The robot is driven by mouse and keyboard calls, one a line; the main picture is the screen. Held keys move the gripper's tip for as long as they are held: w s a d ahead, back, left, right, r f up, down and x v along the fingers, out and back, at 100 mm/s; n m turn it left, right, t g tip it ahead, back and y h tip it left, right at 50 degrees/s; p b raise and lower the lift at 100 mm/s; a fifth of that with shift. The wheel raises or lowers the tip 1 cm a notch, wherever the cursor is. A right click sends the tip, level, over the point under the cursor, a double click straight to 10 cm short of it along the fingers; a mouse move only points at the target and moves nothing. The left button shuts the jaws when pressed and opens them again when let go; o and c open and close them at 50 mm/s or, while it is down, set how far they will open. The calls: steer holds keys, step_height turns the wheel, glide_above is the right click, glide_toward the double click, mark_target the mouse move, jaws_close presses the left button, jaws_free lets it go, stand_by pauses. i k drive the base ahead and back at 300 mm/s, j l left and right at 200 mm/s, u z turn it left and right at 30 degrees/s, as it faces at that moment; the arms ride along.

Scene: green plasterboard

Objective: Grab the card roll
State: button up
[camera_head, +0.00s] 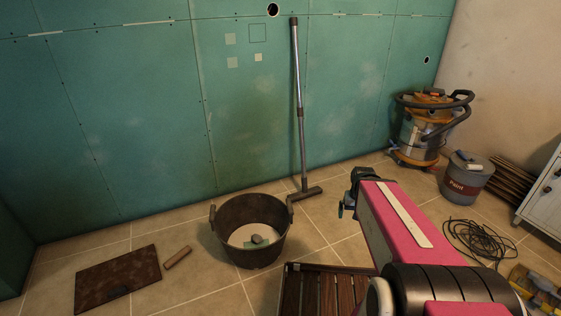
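A small brown roll (178,257), which looks like the card roll, lies on its side on the tiled floor at the lower left. It is between a dark brown board and a black bucket. My arm reaches in from the lower right. My gripper (349,197) is the small dark part at the arm's far end, right of the bucket and well to the right of the roll. The picture does not show whether its fingers are apart. I see nothing held in it.
The black bucket (220,220) holds pale material. The dark board (115,278) lies left of the roll. A vacuum pipe (299,100) leans on the green wall. A slatted wooden thing (318,292), a vacuum (418,135), a paint bucket (466,182) and a cable (478,240) stand or lie around.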

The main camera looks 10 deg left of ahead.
mark_target(169, 262)
steer(key=k+l, duration=0.35)
steer(key=u, duration=1.75)
steer(key=i+j+z, duration=0.25)
steer(key=i+j, duration=0.15)
steer(key=j, duration=0.25)
steer(key=i+j+z, duration=0.1)
steer(key=j, duration=0.2)
steer(key=i+j+z, duration=0.1)
steer(key=j, duration=0.3)
steer(key=i+j+z, duration=0.25)
steer(key=j, duration=0.5)
steer(key=i, duration=0.1)
